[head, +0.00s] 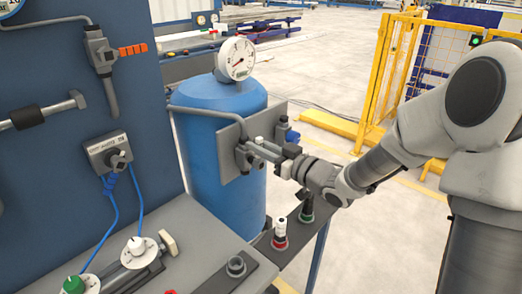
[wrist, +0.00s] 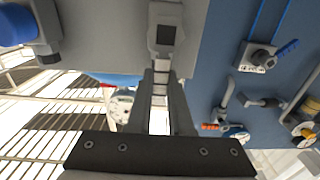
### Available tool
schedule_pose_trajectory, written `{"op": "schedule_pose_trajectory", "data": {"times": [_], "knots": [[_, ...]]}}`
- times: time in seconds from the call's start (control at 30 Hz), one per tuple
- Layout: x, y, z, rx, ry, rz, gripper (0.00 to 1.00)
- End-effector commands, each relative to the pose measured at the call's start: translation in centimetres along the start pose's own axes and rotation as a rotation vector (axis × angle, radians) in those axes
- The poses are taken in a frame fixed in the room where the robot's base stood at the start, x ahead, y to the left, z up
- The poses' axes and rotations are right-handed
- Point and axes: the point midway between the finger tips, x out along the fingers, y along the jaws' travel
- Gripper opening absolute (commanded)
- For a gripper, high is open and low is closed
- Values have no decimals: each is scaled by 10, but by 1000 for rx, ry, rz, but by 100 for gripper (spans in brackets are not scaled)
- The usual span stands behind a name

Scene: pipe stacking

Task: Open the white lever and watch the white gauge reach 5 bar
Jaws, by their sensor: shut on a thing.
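The white gauge (head: 236,58) stands on top of the blue tank (head: 210,100). Its dial faces me, but its numbers are too small to read. The white lever (wrist: 159,88) is between the fingers of my gripper in the wrist view, below a grey valve body. My gripper (head: 262,150) is shut on this lever at the grey plate on the tank's front. The fingers hide most of the lever in the head view. In the wrist view, part of a white dial shows behind the left finger.
A blue valve handle (head: 292,135) sits on the right of the plate (head: 228,160). An orange-handled valve (head: 133,50) is on the blue panel at left. Knobs, including a green one (head: 74,284), stand on the bench below. A yellow fence (head: 385,80) is behind my arm.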

Motion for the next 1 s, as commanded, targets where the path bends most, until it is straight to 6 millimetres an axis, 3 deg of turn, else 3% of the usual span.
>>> {"op": "schedule_pose_trajectory", "data": {"times": [0.57, 0.6, 0.73, 1.0], "knots": [[0, -2, 1, -30, -4, -1, 0], [0, -2, 1, -30, -4, -1, 24], [0, -2, 1, -30, -3, -1, 48], [0, -2, 0, -29, -1, 0, 49]]}}
